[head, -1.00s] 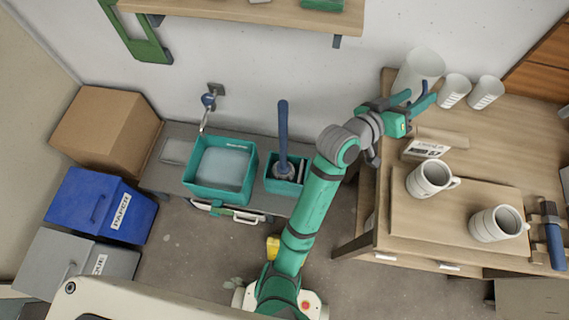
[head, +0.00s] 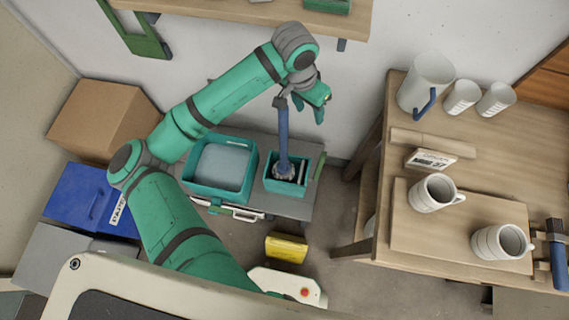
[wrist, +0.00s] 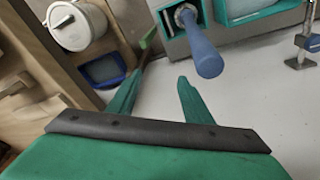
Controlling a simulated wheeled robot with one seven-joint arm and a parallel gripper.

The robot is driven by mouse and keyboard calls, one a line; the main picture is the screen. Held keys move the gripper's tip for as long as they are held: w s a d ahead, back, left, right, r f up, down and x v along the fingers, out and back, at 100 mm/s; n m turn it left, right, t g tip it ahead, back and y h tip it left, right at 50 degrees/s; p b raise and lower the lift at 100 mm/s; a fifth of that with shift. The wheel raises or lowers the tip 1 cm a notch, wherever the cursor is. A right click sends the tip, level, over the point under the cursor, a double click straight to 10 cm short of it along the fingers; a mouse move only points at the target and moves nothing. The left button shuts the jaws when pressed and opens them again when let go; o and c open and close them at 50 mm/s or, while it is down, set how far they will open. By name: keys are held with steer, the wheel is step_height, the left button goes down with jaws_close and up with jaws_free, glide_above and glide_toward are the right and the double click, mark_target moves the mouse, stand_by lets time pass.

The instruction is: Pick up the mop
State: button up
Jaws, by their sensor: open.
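The mop stands upright, its blue handle (head: 283,140) rising from a grey head in a small teal bucket (head: 270,186). In the wrist view the mop's handle (wrist: 204,52) points toward the camera, beyond and slightly right of the fingertips. My gripper (head: 319,106) is beside the upper end of the handle, to its right in the head view. In the wrist view my gripper (wrist: 160,84) is open, with nothing between its two green fingers. Part of my wrist crosses close to the handle's top, so the exact gap is unclear in the head view.
A larger teal basin (head: 251,176) stands left of the bucket on a grey low bench (head: 296,206). A wooden table (head: 500,150) with mugs and a pitcher (head: 425,80) is at right. A shelf (head: 240,12) hangs above. A yellow object (head: 286,248) is on the floor.

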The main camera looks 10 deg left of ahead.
mark_target(284, 125)
steer(key=a, duration=0.2)
steer(key=s+a+g+y, duration=0.1)
steer(key=a, duration=0.1)
steer(key=s+a+y, duration=0.1)
steer(key=a, duration=0.2)
steer(key=shift+w+d+f, duration=0.1)
steer(key=shift+f, duration=3.7)
jaws_close()
